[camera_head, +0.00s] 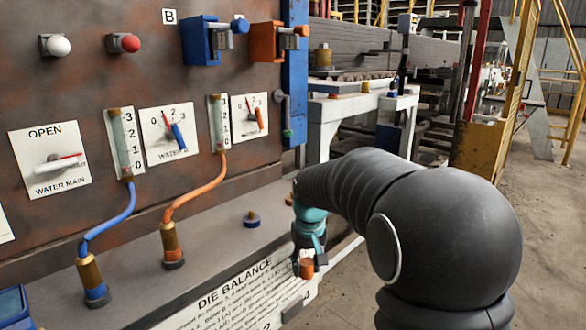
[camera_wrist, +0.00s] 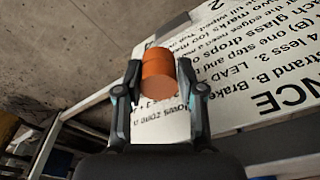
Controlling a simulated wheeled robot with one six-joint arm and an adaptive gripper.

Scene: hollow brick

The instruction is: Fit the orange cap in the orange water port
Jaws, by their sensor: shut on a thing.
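My gripper (camera_head: 308,255) is shut on the orange cap (camera_head: 306,268), a short orange cylinder. It is held out in front of the ledge, beside the DIE BALANCE sign. In the wrist view the cap (camera_wrist: 158,75) sits between the two fingers, with one round end facing the camera. An orange hose (camera_head: 196,190) runs from a gauge tube down to a brass fitting (camera_head: 169,238) with a dark base on the ledge. I cannot tell which of these is the orange water port.
A blue-based knob-like piece (camera_head: 251,219) stands on the ledge (camera_head: 215,262). A blue hose (camera_head: 112,222) and its brass fitting (camera_head: 90,271) stand further left. A blue block (camera_head: 201,41) is on the panel. The DIE BALANCE sign (camera_head: 240,298) lies below the ledge. Open floor is at right.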

